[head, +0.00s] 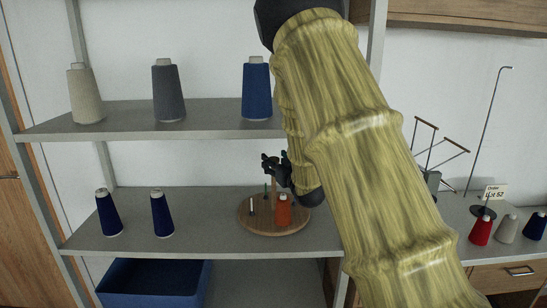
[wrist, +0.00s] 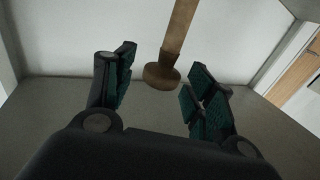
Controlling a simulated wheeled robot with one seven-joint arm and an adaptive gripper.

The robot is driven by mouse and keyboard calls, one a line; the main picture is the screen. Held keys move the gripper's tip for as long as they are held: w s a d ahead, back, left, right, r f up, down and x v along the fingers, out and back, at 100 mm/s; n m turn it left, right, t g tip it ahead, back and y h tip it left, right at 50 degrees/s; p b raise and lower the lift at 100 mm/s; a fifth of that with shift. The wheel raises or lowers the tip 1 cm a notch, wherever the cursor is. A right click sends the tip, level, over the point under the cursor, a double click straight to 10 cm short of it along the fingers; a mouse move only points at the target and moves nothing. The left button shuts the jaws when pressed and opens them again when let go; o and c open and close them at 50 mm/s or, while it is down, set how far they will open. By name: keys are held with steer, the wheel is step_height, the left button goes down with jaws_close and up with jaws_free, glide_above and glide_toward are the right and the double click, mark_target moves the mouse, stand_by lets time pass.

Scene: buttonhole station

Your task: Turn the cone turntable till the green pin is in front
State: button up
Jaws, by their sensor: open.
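The cone turntable (head: 247,222) is a round wooden disc on the lower shelf in the head view. An orange cone (head: 283,212) stands on its front right part. A pale pin (head: 252,206) stands at its left, and a thin dark, perhaps green, pin (head: 265,191) stands towards the back. A wooden centre post (head: 273,184) rises from the disc and also shows in the wrist view (wrist: 181,35), with a round knob at its end. My gripper (head: 275,164) is above the turntable, open, with the knob between and beyond its fingers (wrist: 158,98). I cannot tell whether they touch.
Two dark blue cones (head: 109,214) stand left on the lower shelf (head: 205,228). The upper shelf (head: 215,112) above holds beige, grey and blue cones. A blue bin (head: 155,284) sits below. A side table at right holds small cones (head: 481,231) and a thread stand.

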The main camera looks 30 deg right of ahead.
steer(key=shift+w+d, duration=0.1)
steer(key=shift+w, duration=0.65)
